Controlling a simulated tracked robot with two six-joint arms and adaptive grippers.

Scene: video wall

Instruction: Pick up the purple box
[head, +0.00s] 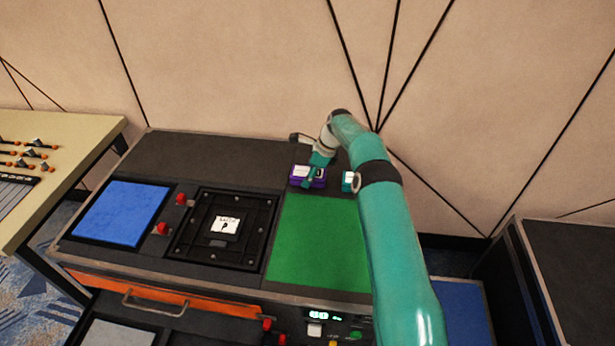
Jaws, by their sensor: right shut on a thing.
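The purple box (297,181) is small, with a white label on top, and is at the back of the dark console, just behind the green panel. My right gripper (312,176) comes down over it from the teal arm and is shut on it. The fingers cover part of the box. I cannot tell whether the box is lifted or still touches the console. My left gripper is not in the head view.
A teal box (348,181) stands close to the right, partly behind my arm. The green panel (318,240), blue panel (122,213), black framed plate (250,247) and red knobs (163,229) are on the console. The wall is close behind.

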